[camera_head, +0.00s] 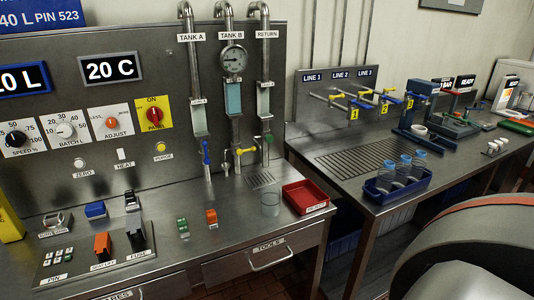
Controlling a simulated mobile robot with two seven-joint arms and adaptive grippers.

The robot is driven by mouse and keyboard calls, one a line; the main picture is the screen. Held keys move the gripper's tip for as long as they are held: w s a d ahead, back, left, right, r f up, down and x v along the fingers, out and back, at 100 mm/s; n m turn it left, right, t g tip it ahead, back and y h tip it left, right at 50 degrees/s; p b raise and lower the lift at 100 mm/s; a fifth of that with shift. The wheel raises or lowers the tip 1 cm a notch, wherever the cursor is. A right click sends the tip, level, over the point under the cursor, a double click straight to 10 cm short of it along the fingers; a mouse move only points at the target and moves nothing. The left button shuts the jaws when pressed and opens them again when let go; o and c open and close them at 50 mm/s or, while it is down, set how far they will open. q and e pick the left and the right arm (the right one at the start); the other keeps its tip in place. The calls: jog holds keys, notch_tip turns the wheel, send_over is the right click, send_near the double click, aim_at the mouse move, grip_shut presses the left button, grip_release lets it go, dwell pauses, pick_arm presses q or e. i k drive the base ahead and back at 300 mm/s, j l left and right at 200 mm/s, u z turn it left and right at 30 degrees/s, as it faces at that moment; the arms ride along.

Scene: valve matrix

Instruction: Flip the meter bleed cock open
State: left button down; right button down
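No label that I can read names the meter bleed cock, so I cannot tell which valve it is. Below the tank pipes on the left bench stand a blue-handled valve (205,152), a yellow-handled valve (245,151) and a green-handled valve (268,138). A round gauge (233,59) sits on the TANK B pipe above them. On the right bench, small yellow and blue handles (360,103) sit on the LINE 1, 2 and 3 piping. Neither of my grippers is in view, and nothing touches these valves.
A clear beaker (270,203) and a red tray (305,196) stand on the left bench near the valves. A blue rack of bottles (395,188) stands on the right bench. A large rounded grey shape with an orange-red band, unidentified, fills the lower right.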

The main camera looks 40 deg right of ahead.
aim_at(239, 152)
jog(key=k+l, duration=0.1)
jog(key=l, duration=0.8)
jog(key=k+l, duration=0.15)
jog(key=l, duration=0.25)
